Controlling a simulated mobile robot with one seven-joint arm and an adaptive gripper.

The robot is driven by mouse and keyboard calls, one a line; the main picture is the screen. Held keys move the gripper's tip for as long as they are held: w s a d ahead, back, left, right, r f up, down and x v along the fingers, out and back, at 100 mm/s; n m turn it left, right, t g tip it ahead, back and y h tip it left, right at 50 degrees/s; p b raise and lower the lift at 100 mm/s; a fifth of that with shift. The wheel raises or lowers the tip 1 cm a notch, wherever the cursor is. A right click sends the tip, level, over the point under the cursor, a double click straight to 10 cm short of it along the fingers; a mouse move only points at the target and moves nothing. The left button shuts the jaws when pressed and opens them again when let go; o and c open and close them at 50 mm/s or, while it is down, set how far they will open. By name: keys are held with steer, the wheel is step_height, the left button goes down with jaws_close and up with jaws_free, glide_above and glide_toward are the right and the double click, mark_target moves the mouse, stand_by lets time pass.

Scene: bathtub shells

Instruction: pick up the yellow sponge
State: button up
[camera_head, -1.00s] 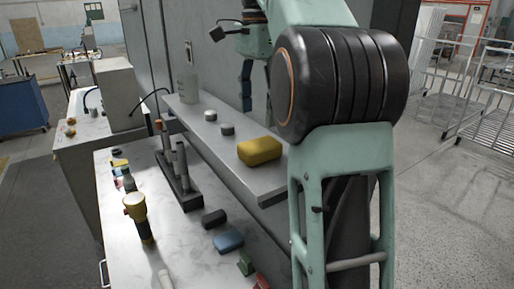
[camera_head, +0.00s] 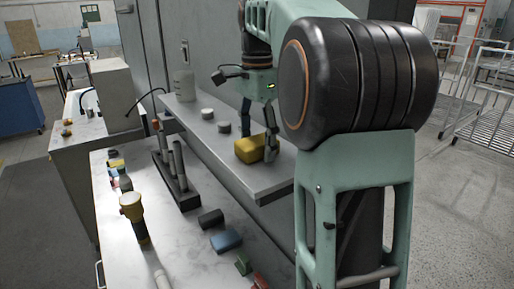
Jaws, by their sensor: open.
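The yellow sponge (camera_head: 248,150) lies on the raised grey shelf, near its right end. My gripper (camera_head: 257,142) is open and low over the sponge. One finger comes down at the sponge's right side, with its tip close to the shelf. The other finger is on the far side, and its tip is hidden behind the sponge. I cannot tell whether either finger touches the sponge.
A grey wall stands close behind.

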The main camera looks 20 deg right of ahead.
mark_target(257, 140)
steer(key=shift+c, duration=0.6)
steer(key=c, duration=1)
step_height(257, 140, up, 10)
steer(key=shift+r+p, duration=0.1)
steer(key=shift+p, duration=0.75)
steer(key=o, duration=0.5)
steer(key=c, duration=0.5)
